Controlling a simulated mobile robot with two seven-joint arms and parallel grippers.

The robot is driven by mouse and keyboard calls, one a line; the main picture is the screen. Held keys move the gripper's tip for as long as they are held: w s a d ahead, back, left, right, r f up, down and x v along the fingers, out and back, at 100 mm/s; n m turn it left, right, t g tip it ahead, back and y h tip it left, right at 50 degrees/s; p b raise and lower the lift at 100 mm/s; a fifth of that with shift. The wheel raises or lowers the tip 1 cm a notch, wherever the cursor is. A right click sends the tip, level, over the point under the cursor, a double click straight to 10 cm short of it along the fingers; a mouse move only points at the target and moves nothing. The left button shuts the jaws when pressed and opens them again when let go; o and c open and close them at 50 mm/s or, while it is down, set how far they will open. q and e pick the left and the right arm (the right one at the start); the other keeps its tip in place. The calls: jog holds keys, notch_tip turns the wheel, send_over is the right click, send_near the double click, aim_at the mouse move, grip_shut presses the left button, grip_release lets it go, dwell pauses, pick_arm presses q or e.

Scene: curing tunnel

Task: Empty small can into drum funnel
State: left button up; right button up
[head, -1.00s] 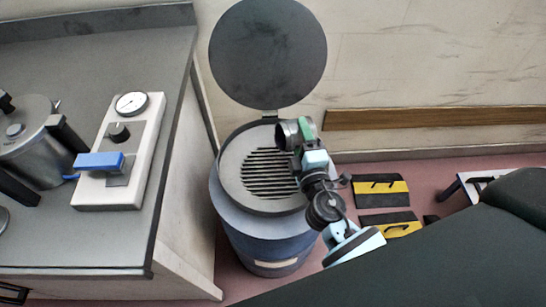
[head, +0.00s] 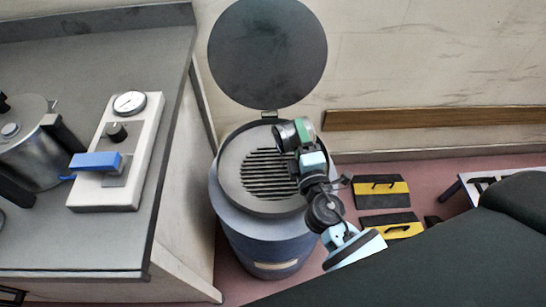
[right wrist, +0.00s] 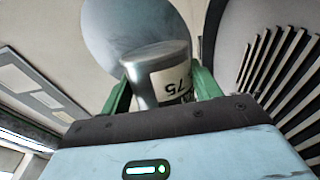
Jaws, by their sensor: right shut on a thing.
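The small metal can (head: 284,137) is tipped on its side above the right part of the drum funnel (head: 232,176). In the right wrist view the can (right wrist: 143,80) has a white label with an upside-down "75". My right gripper (head: 303,134) is shut on the can, with green fingers on both sides of it in the right wrist view (right wrist: 163,92). The funnel has a dark slotted grate and sits on a blue drum (head: 262,245). No poured contents are visible. The can's inside is too small to read. My left gripper is out of view.
The round drum lid (head: 267,55) stands open behind the funnel. A grey bench (head: 60,240) at left carries a metal pot (head: 38,150) and a white gauge panel (head: 140,150) with a blue handle. Yellow-black plates (head: 384,188) lie on the floor at right.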

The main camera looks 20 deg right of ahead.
aim_at(281, 151)
jog(key=shift+a+r+n, duration=0.25)
jog(key=shift+r+n, duration=0.05)
jog(key=shift+n, duration=0.4)
jog(key=shift+a+f+n+b, duration=0.1)
jog(key=shift+f+n+b, duration=0.1)
jog(key=shift+n+b, duration=0.1)
dwell(0.3)
jog(key=shift+a+f+n+t+b, duration=0.25)
jog(key=shift+n+b, duration=0.2)
jog(key=shift+n, duration=0.25)
jog(key=shift+c, duration=0.2)
jog(key=shift+a+r+n+y, duration=0.15)
jog(key=shift+n+y, duration=0.15)
jog(key=shift+n, duration=0.2)
jog(key=shift+a+r+n+t, duration=0.2)
jog(key=shift+a+n, duration=0.15)
jog(key=shift+n, duration=0.4)
jog(key=shift+a+r+n+t, duration=0.15)
jog(key=shift+a+n, duration=0.15)
jog(key=shift+n, duration=0.45)
jog(key=shift+a+n+y+p, duration=0.25)
jog(key=shift+a+n, duration=0.25)
jog(key=shift+n, duration=0.6)
jog(key=shift+a+n+y+p, duration=0.1)
jog(key=shift+a+n+y, duration=0.3)
jog(key=shift+n, duration=0.7)
